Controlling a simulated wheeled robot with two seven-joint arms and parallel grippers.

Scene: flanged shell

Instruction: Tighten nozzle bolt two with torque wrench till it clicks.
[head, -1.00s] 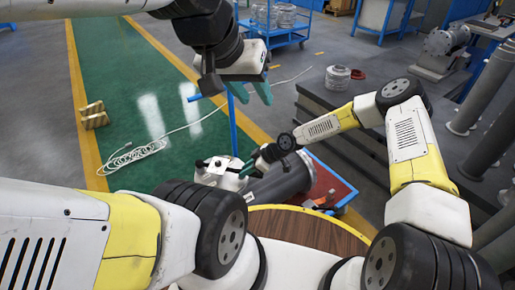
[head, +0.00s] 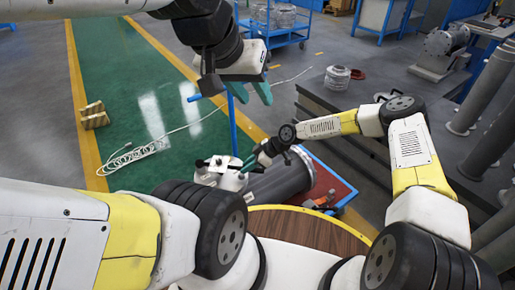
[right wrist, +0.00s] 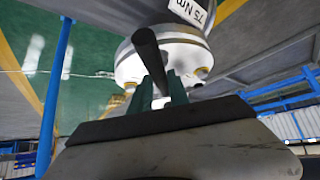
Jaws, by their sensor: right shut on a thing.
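The grey flanged shell (head: 283,182) lies in front of me in the head view, with a white nozzle flange (head: 220,178) at its left. In the right wrist view the white flange (right wrist: 185,50) carries brass-coloured bolts (right wrist: 202,73); which is bolt two I cannot tell. My right gripper (head: 248,164) is at the flange, its teal fingers (right wrist: 160,92) shut on a dark bar (right wrist: 148,52), apparently the torque wrench handle. The bar's far end and its seat on a bolt are hidden. My left gripper (head: 252,92) hangs open and empty above the floor.
A label reading 75 Nm (right wrist: 190,10) shows at the wrist view's top. A blue post (head: 233,125) stands behind the flange. A red tray (head: 328,186) with small items lies right of the shell. A white cable (head: 135,155) lies on the green floor.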

